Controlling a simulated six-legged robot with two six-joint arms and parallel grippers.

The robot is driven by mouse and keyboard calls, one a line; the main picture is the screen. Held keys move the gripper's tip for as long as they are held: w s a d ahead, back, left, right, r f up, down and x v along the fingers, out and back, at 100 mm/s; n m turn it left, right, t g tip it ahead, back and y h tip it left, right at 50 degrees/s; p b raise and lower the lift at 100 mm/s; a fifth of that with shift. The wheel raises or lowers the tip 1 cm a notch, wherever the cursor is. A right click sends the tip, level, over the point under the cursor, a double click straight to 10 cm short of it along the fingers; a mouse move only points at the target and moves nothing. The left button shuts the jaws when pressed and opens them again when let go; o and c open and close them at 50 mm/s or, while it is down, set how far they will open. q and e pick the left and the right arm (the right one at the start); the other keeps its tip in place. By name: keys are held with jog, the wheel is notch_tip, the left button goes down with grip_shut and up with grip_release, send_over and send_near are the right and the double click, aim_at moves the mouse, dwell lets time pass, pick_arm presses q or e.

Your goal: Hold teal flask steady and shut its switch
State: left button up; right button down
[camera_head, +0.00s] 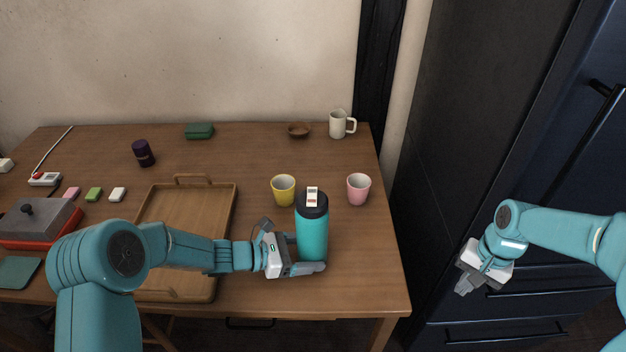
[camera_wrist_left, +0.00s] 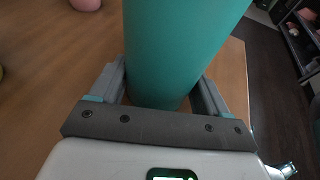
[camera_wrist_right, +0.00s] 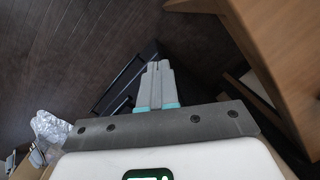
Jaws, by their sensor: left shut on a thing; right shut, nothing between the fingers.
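The teal flask (camera_head: 312,236) stands upright on the table near its right front part. It has a black lid with a small white switch plate (camera_head: 312,196) on top; the switch's position is too small to tell. My left gripper (camera_head: 297,253) is shut around the flask's lower body. In the left wrist view the flask (camera_wrist_left: 180,50) fills the space between the fingers (camera_wrist_left: 165,85). My right gripper (camera_head: 463,284) is off the table to the right, shut and empty. The right wrist view shows its fingers (camera_wrist_right: 158,82) together above the dark floor.
A yellow cup (camera_head: 284,190) and a pink cup (camera_head: 358,189) stand behind the flask. A wooden tray (camera_head: 160,214) lies to the left. A white mug (camera_head: 341,124) and a brown bowl (camera_head: 299,131) are at the back. A dark cabinet (camera_head: 480,130) stands right of the table.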

jog(key=w+a+r+n+t, duration=0.3)
jog(key=w+a+r+n, duration=0.3)
jog(key=w+a+r, duration=0.55)
jog(key=n+t+h, duration=0.1)
jog(key=n+t, duration=0.1)
send_near(313, 190)
jog(key=w+d+r, duration=0.1)
jog(key=w+d, duration=0.3)
jog(key=w, duration=0.1)
jog(key=s+a+r+m+h, duration=0.1)
jog(key=s+a+r, duration=0.3)
jog(key=s+r, duration=0.2)
jog(key=shift+a+r+g, duration=0.25)
jog(key=shift+a+g, duration=0.15)
jog(key=x, duration=1.4)
jog(key=shift+s+f, duration=0.1)
jog(key=shift+s, duration=0.25)
